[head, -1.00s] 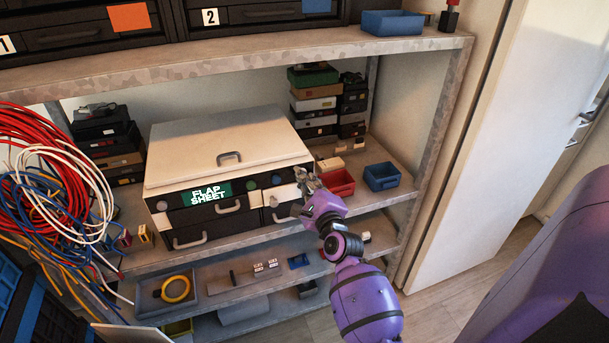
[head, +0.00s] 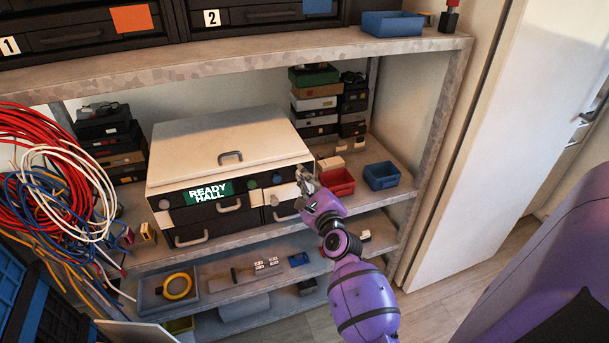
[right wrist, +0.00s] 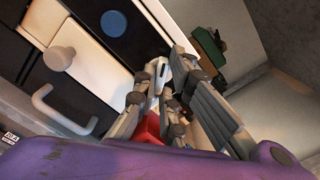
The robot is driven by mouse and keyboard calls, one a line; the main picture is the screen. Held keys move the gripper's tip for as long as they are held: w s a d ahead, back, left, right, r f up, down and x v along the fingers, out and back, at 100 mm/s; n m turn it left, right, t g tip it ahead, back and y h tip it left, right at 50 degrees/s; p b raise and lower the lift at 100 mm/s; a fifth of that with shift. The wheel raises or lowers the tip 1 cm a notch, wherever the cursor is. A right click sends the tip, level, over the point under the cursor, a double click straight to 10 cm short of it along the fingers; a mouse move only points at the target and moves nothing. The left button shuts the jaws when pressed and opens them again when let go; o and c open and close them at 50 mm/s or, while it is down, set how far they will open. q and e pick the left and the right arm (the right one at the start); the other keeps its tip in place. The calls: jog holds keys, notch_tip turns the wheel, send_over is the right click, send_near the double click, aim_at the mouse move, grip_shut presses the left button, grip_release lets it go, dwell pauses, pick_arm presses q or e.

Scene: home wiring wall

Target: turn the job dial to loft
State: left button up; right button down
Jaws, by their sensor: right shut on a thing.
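The white-topped black box (head: 228,150) stands on the shelf. The display (head: 209,192) on its front reads "READY HALL". My right gripper (head: 305,182) is at the right end of the front panel and is shut on the job dial, which the fingers mostly hide. The right wrist view shows the gripper's fingers (right wrist: 160,98) close together against the white part of the panel. A blue round button (right wrist: 114,23) and a pale round knob (right wrist: 59,58) show to their left. My left gripper is not in view.
A red bin (head: 337,184) and a blue bin (head: 381,176) stand right of the box. Coiled cables (head: 50,200) hang at the left. A tray with a yellow ring (head: 178,286) is on the shelf below. The upper shelf (head: 250,57) spans above.

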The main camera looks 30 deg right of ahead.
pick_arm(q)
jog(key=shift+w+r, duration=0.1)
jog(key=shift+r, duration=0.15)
pick_arm(e)
jog(key=shift+m, duration=0.7)
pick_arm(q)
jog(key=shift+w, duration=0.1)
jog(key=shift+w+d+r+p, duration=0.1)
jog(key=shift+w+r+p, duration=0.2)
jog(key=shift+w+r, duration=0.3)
pick_arm(e)
jog(key=shift+m, duration=1)
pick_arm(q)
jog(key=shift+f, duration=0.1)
